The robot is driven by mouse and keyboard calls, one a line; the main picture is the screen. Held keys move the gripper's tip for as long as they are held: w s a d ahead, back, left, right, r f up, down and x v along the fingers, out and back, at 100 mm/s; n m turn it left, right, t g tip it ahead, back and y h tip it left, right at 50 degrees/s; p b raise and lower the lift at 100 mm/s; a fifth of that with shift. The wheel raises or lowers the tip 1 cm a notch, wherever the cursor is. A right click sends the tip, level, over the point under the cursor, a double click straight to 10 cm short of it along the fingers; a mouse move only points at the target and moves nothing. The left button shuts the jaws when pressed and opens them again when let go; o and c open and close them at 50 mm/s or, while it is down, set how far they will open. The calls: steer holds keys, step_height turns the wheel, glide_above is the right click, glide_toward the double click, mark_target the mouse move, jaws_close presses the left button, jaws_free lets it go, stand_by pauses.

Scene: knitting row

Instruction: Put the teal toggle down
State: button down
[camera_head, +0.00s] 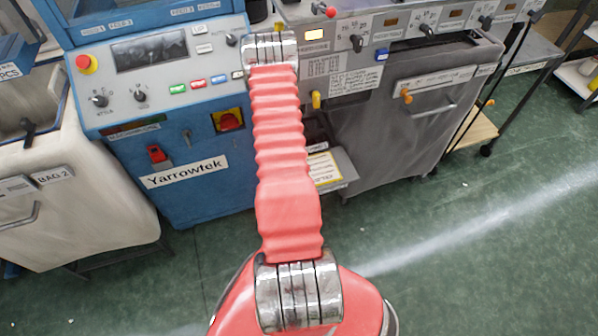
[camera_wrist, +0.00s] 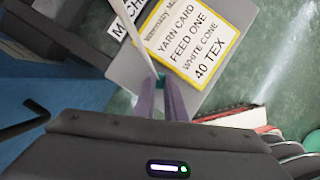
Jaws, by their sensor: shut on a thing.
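In the wrist view, the two purple fingers of my gripper (camera_wrist: 161,88) reach up the picture and are close together at their tips. A small teal piece, the teal toggle (camera_wrist: 160,79), shows between the fingertips, and my gripper is shut on it. Most of the toggle is hidden by the fingers. A thin pale strip (camera_wrist: 136,38) runs from the top edge down to the toggle; I cannot tell whether they are joined. In the head view my gripper and the toggle do not show.
A yellow-edged yarn card (camera_head: 324,169) lies on a grey shelf (camera_head: 346,165) at the machine's front; the card (camera_wrist: 190,40) is just beyond my fingertips. The blue Yarrowtek cabinet (camera_head: 200,205) is left, a grey machine (camera_head: 395,115) right. Green floor (camera_head: 480,190) is open in front.

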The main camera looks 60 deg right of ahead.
step_height(320, 180, up, 10)
stand_by(0.6)
stand_by(0.4)
